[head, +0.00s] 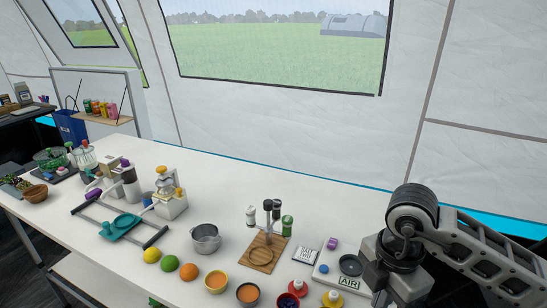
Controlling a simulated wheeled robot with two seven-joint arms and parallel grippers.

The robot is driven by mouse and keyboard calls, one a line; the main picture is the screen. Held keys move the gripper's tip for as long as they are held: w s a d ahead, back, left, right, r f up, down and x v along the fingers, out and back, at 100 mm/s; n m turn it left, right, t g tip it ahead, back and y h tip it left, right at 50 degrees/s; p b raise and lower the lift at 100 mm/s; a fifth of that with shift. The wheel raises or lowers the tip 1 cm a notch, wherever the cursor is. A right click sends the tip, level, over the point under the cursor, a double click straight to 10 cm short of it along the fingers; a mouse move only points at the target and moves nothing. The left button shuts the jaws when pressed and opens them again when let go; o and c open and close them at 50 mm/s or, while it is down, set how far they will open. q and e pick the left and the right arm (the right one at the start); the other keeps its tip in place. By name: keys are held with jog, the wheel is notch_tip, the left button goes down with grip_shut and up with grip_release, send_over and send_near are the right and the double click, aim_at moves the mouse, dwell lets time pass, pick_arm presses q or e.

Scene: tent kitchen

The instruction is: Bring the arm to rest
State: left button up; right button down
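One arm of mine (412,215) comes in from the right edge, raised over the right end of the white counter. Its bent joint shows, and the lower part runs down out of the bottom of the picture. Its gripper fingers are not visible, so I cannot see what they hold. My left arm and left gripper are not in the picture.
The white counter (85,218) carries a metal pot (206,238), a wooden board (264,252), a teal tray (122,226), fruit, bowls and an AIR-labelled board (349,283) close beside my arm. The tent wall (290,130) rises behind. Clear counter lies behind the pot.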

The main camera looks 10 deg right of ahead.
notch_tip(320, 180, down, 5)
jog(key=b, duration=0.3)
jog(key=shift+r, duration=0.1)
